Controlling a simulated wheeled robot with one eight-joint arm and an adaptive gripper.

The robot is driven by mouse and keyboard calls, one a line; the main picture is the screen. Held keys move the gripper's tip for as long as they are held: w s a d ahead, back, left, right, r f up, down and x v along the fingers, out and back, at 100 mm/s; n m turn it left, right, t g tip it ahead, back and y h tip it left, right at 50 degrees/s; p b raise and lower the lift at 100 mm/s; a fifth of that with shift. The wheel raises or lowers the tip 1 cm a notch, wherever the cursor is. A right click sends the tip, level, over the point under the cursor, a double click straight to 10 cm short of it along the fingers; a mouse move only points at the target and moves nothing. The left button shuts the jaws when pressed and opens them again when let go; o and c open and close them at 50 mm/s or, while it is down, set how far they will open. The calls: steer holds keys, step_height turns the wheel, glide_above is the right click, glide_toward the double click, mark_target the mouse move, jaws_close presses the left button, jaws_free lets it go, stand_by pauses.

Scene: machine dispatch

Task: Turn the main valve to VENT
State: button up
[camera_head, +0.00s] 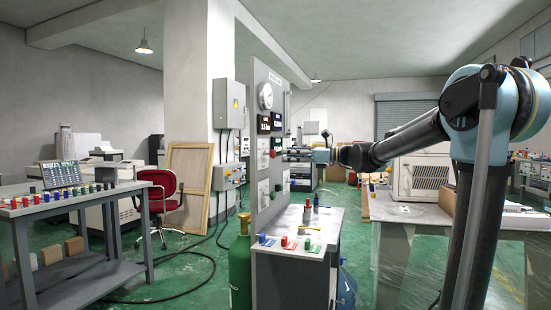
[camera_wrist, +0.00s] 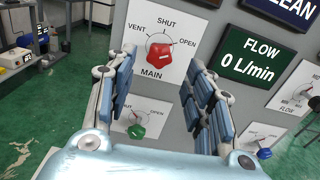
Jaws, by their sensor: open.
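The main valve is a red knob (camera_wrist: 160,55) on a white plate (camera_wrist: 140,14) lettered VENT at left, SHUT at top, OPEN at right and MAIN below. I cannot tell for sure which mark the knob points at. My gripper (camera_wrist: 163,66) is open and empty, its blue-padded fingers spread left and right. The knob shows between the fingertips; contact is not visible. In the head view my gripper (camera_head: 296,153) reaches from the right to the face of the grey upright panel (camera_head: 254,95); the knob is small there.
A green knob (camera_wrist: 137,131) is below the main valve, a blue knob (camera_wrist: 264,153) at lower right. A FLOW display (camera_wrist: 250,60) reads 0 L/min. A bench (camera_head: 275,255) with small items stands below the panel, beside a green cylinder (camera_head: 240,270).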

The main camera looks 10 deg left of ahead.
mark_target(272, 154)
steer(key=a, duration=0.7)
steer(key=shift+w+a, duration=0.25)
steer(key=shift+a, duration=0.05)
